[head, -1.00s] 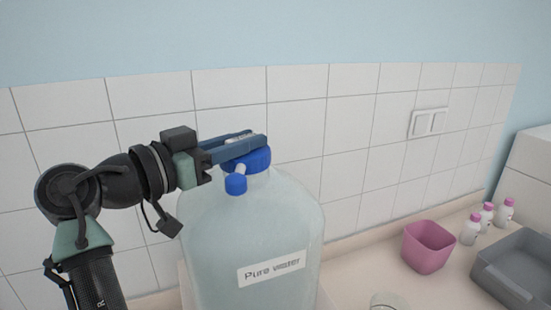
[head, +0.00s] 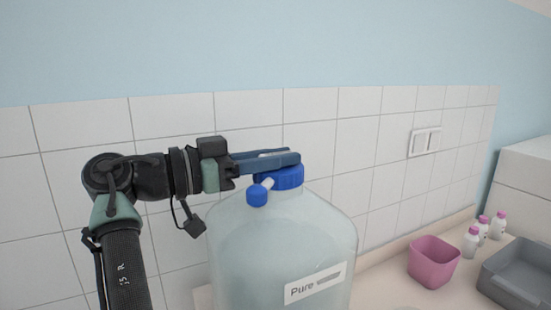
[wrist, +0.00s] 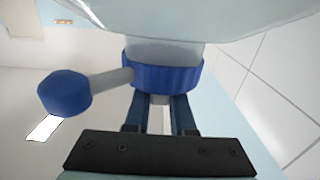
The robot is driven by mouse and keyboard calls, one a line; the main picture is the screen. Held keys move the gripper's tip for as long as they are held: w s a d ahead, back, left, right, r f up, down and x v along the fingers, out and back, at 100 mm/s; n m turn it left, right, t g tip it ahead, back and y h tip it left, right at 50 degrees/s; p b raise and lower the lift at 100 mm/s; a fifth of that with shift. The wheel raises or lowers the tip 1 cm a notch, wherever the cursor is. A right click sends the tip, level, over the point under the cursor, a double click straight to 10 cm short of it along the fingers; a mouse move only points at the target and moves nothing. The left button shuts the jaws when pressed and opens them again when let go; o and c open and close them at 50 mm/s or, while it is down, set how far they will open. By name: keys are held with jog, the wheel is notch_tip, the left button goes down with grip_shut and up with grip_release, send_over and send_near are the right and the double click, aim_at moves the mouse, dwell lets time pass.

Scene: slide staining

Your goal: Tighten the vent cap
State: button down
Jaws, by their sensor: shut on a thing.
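A large clear bottle (head: 280,250) with a "Pure" label stands in front of the tiled wall. A wide ribbed blue cap (head: 287,180) closes its neck and also shows in the wrist view (wrist: 165,76). A pale spout with a small blue end cap (head: 257,195) sticks out from its side, clear of my gripper. My gripper (head: 282,159) reaches in level from the left, its blue fingers over the top of the wide cap. They are shut on a small pale piece, apparently the vent cap (wrist: 159,118), mostly hidden between them.
A pink bin (head: 434,262), several white bottles with pink caps (head: 472,241) and a grey tray (head: 520,275) stand on the counter at the right. A wall switch (head: 425,142) is above them. The tiled wall is close behind the bottle.

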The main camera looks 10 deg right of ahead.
jog(key=c, duration=0.8)
grip_release()
jog(key=shift+d+f, duration=0.1)
jog(key=shift+o, duration=0.2)
jog(key=b+v, duration=0.3)
jog(key=v, duration=1)
